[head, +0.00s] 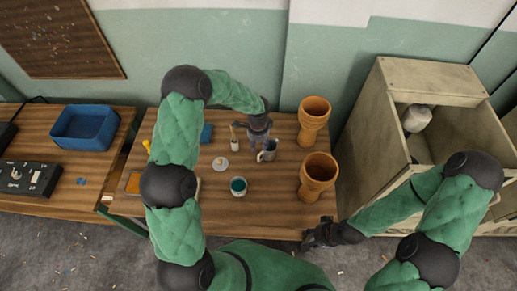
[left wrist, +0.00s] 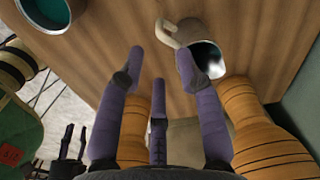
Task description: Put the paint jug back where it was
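My left gripper (head: 260,137) is right behind the jug. In the left wrist view its purple fingers (left wrist: 160,62) are spread with nothing between them; I cannot tell if one touches the jug. My right gripper (head: 320,235) is low at the table's front right corner, its fingers apart and empty.
Two orange goblet drums (head: 313,112) (head: 318,172) stand at the table's right. A cup of teal paint (head: 238,186), a small round lid (head: 220,164) and a white brush pot (head: 234,143) are nearby. A wooden cabinet (head: 400,140) stands right; a blue bin (head: 85,127) is left.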

